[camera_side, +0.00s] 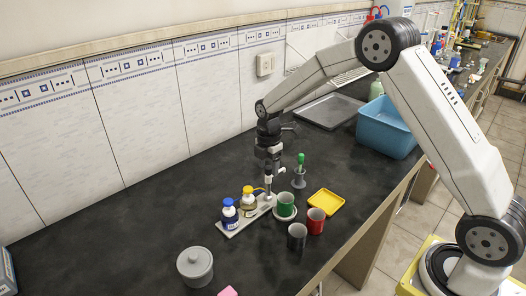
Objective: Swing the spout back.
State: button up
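My gripper (272,165) points down over a grey dispensing stand (240,217), right at the top of its short upright post (267,184). Its fingers are small and dark here, and I cannot tell whether they are open or shut, or whether they touch the spout. The spout is not clear: a thin yellow piece (258,189) shows beside the post, but I cannot tell if it is part of it. A bottle with a blue cap (229,213) and one with a yellow cap (248,199) stand on the base. A green cup (286,204) stands on a pale disc by the base's right end.
A red cup (316,221), a dark grey cup (297,237) and a yellow tray (326,201) are close on the right. A grey holder with a green-handled tool (299,178) stands behind.

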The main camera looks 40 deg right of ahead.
jog(key=o, duration=0.4)
jog(key=shift+r, duration=3.45)
jog(key=s+a+f+m+t, duration=0.1)
jog(key=s+m, duration=0.8)
jog(key=s, duration=0.2)
jog(key=s+a+f+m+t, duration=0.1)
jog(key=s+a+m, duration=0.1)
jog(key=s+m, duration=0.7)
jog(key=s, duration=0.2)
jog(key=shift+s+a+t, duration=0.25)
jog(key=shift+s+t, duration=0.05)
jog(key=shift+s, duration=0.1)
